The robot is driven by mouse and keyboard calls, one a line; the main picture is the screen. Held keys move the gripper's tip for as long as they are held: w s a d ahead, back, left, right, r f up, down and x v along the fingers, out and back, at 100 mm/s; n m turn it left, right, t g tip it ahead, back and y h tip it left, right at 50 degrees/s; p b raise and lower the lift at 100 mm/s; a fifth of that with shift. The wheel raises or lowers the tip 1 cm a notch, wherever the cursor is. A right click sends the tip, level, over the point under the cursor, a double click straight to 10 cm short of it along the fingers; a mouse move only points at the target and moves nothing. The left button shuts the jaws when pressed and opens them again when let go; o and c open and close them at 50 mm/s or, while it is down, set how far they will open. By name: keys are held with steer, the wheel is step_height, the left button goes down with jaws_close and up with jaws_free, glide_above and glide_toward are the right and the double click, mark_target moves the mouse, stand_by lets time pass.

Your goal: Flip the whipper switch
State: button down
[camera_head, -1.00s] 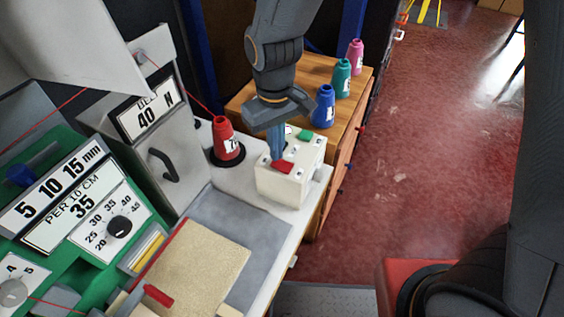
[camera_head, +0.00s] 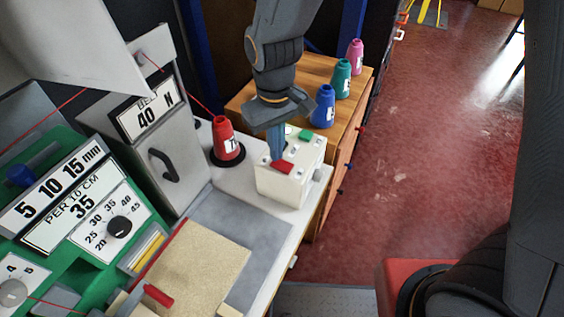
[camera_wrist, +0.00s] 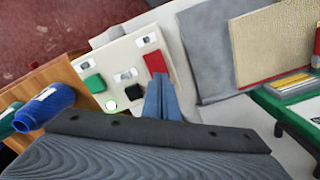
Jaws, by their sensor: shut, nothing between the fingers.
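A cream switch box (camera_head: 286,184) stands at the corner of the pale worktop. Its top carries a red rocker (camera_head: 282,167), a green rocker (camera_head: 305,134) and, in the wrist view, a black rocker (camera_wrist: 133,91), each beside a small label too small to read. My gripper (camera_head: 276,157) points down at the box, its blue fingers shut and empty. In the wrist view the fingertips (camera_wrist: 162,78) are right by the red rocker's near end, with the black rocker just to their left. I cannot tell whether they touch the red one. No label lets me tell which is the whipper switch.
A red thread cone (camera_head: 226,140) stands left of the box, with thread running to the machine. Blue (camera_head: 323,106), teal and pink cones stand on the wooden cabinet behind. Red floor is open on the right.

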steer(key=shift+f+b, duration=0.35)
steer(key=shift+f, duration=0.35)
stand_by(0.6)
step_height(320, 180, up, 7)
steer(key=p, duration=0.6)
stand_by(0.4)
steer(key=s+d+m+b, duration=0.1)
steer(key=d+m+b, duration=0.2)
steer(key=d, duration=0.9)
steer(key=s+d+f+m+t+b, duration=0.1)
steer(key=d+m+b, duration=0.2)
steer(key=d, duration=0.9)
steer(key=shift+s+f+m, duration=0.15)
steer(key=shift+s+m, duration=0.1)
steer(key=shift+m, duration=0.45)
